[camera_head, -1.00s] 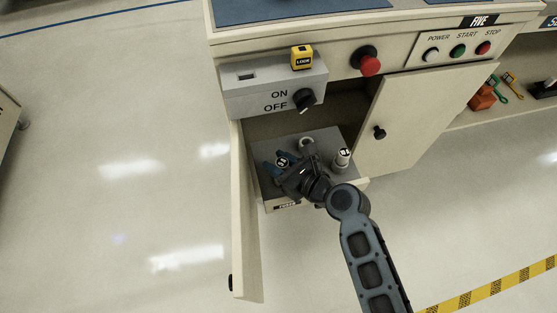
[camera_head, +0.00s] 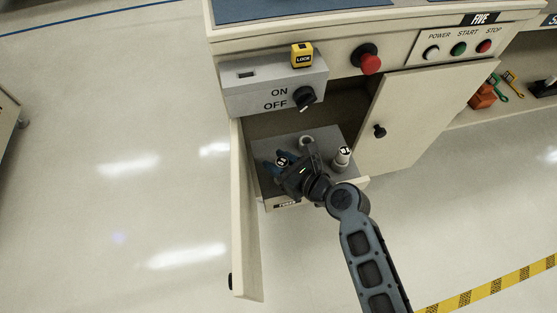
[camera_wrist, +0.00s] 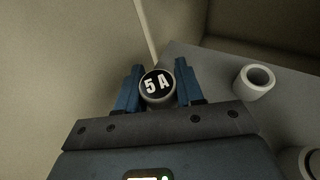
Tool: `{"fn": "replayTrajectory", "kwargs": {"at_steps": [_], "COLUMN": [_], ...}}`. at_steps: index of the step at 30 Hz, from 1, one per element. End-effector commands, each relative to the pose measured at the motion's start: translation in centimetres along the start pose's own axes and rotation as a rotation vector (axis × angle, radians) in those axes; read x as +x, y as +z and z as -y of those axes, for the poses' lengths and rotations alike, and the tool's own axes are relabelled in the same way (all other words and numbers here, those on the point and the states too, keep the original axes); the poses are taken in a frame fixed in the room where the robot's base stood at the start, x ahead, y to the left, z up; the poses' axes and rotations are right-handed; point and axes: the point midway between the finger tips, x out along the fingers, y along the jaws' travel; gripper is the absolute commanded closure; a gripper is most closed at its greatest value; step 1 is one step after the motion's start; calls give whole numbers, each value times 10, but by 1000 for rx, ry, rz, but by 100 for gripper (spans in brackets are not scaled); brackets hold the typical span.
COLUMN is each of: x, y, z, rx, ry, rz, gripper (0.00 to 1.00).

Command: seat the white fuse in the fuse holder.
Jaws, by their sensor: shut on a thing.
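My gripper (camera_head: 280,161) is at the left part of a grey panel inside the open cabinet. Its blue fingers are shut on a pale fuse (camera_wrist: 157,99) with a black "5 A" cap, one finger on each side; the cap also shows in the head view (camera_head: 282,161). The fuse's lower end is hidden, so I cannot tell whether it sits in a holder. An empty, ring-shaped fuse holder (camera_head: 306,142) stands right of and behind the held fuse; it also shows in the wrist view (camera_wrist: 255,81). A second white fuse (camera_head: 342,157) with a black cap stands upright at the panel's right.
The left cabinet door (camera_head: 245,235) hangs open close to my gripper. The right door (camera_head: 425,115) stands open with a black knob. The switch box (camera_head: 270,86) with an ON/OFF knob overhangs the opening. The grey panel (camera_head: 322,134) is bare between the fittings.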

Motion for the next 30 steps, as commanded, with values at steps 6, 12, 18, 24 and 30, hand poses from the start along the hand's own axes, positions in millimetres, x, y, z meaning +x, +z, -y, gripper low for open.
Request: {"fn": "replayTrajectory", "kwargs": {"at_steps": [6,12,18,24,30], "x": [3,5,6,6,6], "y": [-6,-11,-14,-15,-16], "z": [0,0,0,0,0], "rx": [1,0,-1,0,1], "ry": [0,0,-1,0,1], "rz": [1,1,0,-1,-3], "gripper": [93,93,93,93,93]}}
